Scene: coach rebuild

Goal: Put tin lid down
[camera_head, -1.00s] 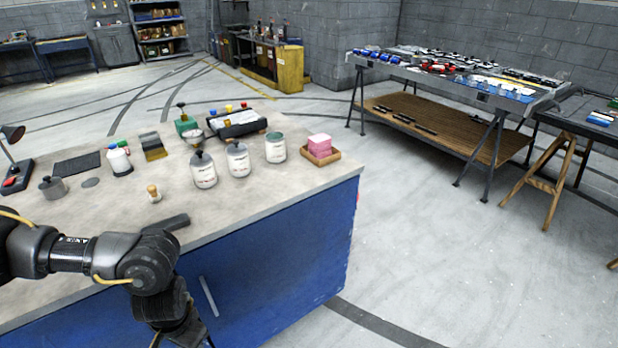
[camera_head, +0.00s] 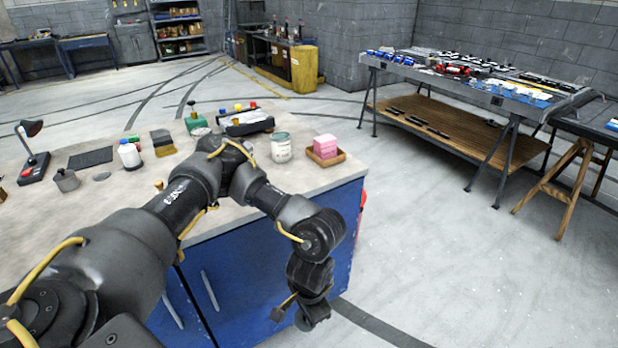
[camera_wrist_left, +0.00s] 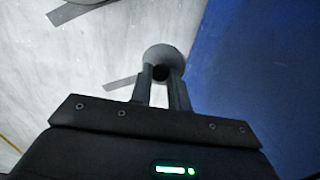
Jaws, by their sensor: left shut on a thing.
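The tin lid (camera_wrist_left: 158,53) shows in the left wrist view as a round grey piece at the fingertips. My left gripper (camera_wrist_left: 162,84) is shut on it. In the head view, my left arm reaches across the bench front, and its wrist end hangs low beside the blue cabinet. The fingers and lid are hard to make out there. A white tin (camera_head: 281,149) with a teal top and no visible knobbed lid stands on the bench (camera_head: 325,177). A flat grey disc (camera_head: 101,177) lies at the bench's left. My right gripper is not in view.
A pink block in a wooden tray (camera_head: 325,149) sits near the bench's right corner. A dark parts tray (camera_head: 247,122), a white bottle (camera_head: 129,155) and a lamp (camera_head: 34,160) also stand on the bench. My arm hides the bench's middle.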

